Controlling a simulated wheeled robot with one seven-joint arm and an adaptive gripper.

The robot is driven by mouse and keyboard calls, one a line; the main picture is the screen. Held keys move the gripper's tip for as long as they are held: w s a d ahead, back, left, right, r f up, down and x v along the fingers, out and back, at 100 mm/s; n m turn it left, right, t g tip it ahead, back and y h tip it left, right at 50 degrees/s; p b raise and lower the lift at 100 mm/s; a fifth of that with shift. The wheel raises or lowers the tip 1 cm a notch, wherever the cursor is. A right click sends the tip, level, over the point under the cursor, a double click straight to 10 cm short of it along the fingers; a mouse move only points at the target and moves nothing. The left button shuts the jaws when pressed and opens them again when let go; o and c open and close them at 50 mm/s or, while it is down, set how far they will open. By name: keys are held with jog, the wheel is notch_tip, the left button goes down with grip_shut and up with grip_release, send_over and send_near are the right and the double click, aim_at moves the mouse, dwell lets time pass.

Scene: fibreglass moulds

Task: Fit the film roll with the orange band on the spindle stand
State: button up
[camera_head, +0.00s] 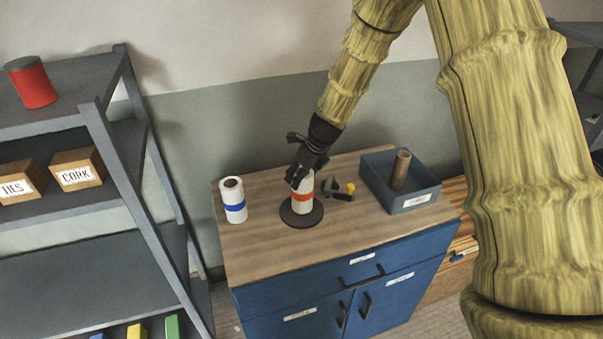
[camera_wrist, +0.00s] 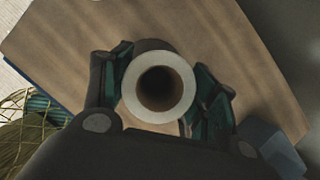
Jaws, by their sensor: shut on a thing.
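The film roll with the orange band (camera_head: 302,198) is white and stands upright over the dark round base of the spindle stand (camera_head: 301,219) on the cabinet top. My gripper (camera_head: 303,179) is shut on the upper part of this roll from above. In the wrist view the roll (camera_wrist: 181,97) shows end-on between the two fingers, with a dark hollow core. The spindle itself is hidden, and I cannot tell whether the roll touches the base.
A white roll with a blue band (camera_head: 234,201) stands at the left of the wooden cabinet top (camera_head: 262,255). A blue-grey bin (camera_head: 413,201) holds a brown tube (camera_head: 400,170). A grey shelf (camera_head: 120,170) stands at left.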

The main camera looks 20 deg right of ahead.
jog(key=shift+f, duration=0.3)
jog(key=o, duration=1.8)
jog(key=shift+o, duration=0.2)
jog(key=shift+f, duration=0.1)
jog(key=v, duration=1.2)
